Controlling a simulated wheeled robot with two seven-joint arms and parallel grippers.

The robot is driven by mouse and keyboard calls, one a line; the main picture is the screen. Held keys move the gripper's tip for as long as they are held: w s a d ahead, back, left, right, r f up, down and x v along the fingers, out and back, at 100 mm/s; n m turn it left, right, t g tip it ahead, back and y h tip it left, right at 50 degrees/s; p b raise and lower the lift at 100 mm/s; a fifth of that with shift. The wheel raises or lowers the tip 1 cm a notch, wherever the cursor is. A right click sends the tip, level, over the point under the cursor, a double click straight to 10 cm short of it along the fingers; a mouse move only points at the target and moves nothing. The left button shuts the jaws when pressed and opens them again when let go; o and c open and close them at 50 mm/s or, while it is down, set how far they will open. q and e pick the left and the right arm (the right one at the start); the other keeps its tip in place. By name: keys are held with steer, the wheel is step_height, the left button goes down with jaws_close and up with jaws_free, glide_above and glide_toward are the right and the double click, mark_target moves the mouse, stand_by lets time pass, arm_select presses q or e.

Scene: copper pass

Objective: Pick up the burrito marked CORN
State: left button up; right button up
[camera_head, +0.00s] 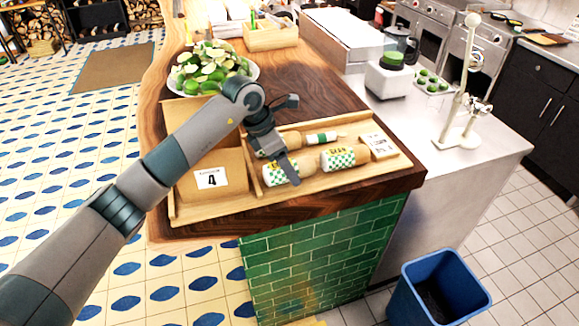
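Several wrapped burritos lie in the right part of a wooden tray (305,200). A back burrito (321,137) has a white and green band. Another burrito (269,149) lies at the back left, partly hidden by my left gripper. The label lettering is too small to read, so I cannot tell which is CORN. My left gripper (289,134) is over the left-hand burritos with its dark fingers spread apart, holding nothing visible. My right gripper is not in view.
A white card (380,146) stands at the tray's right end. A bowl of limes (190,80) stands behind. A blender (391,75) and a white tap stand are right. A blue bin (408,305) is on the floor.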

arm_select(q)
steer(key=shift+c, duration=0.6)
steer(key=c, duration=1.2)
steer(key=shift+c, duration=0.2)
steer(key=shift+r, duration=0.2)
steer(key=shift+w+r+b, duration=0.1)
steer(key=shift+r+b, duration=0.4)
steer(key=shift+b, duration=0.15)
step_height(320, 180, up, 2)
steer(key=shift+r+b, duration=0.1)
steer(key=shift+b, duration=0.7)
steer(key=s+d+r+b, duration=0.5)
steer(key=d+r, duration=0.2)
steer(key=d, duration=0.3)
steer(key=shift+d+r, duration=0.25)
